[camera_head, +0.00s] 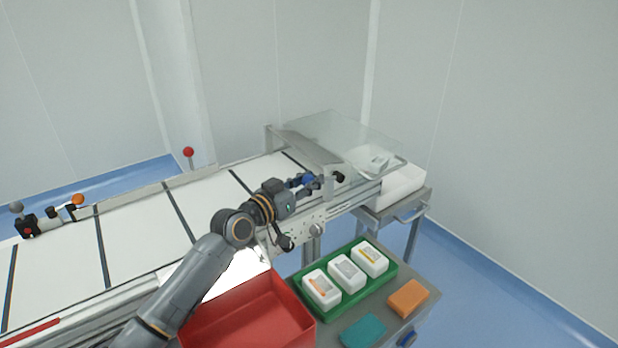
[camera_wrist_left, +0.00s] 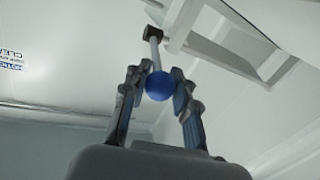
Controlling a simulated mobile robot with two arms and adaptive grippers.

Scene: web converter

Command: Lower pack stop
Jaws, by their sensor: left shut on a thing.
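A blue ball knob (camera_head: 308,179) sits on a lever at the far end of the conveyor, and it also shows in the left wrist view (camera_wrist_left: 160,87). A thin pale rod (camera_wrist_left: 154,52) runs from the ball to a dark block (camera_wrist_left: 153,33). My left gripper (camera_head: 312,183) is shut on the ball, with one finger on each side of it. The fingers partly hide the knob and lever in the head view. I cannot tell the lever's exact angle. My right gripper is not in view.
A clear guard (camera_head: 345,135) covers the conveyor's end, just beyond my left gripper. A red bin (camera_head: 245,315) stands in front of the conveyor. A green tray (camera_head: 325,312) holds several white packs. Orange (camera_head: 408,298) and teal (camera_head: 364,331) blocks lie beside it.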

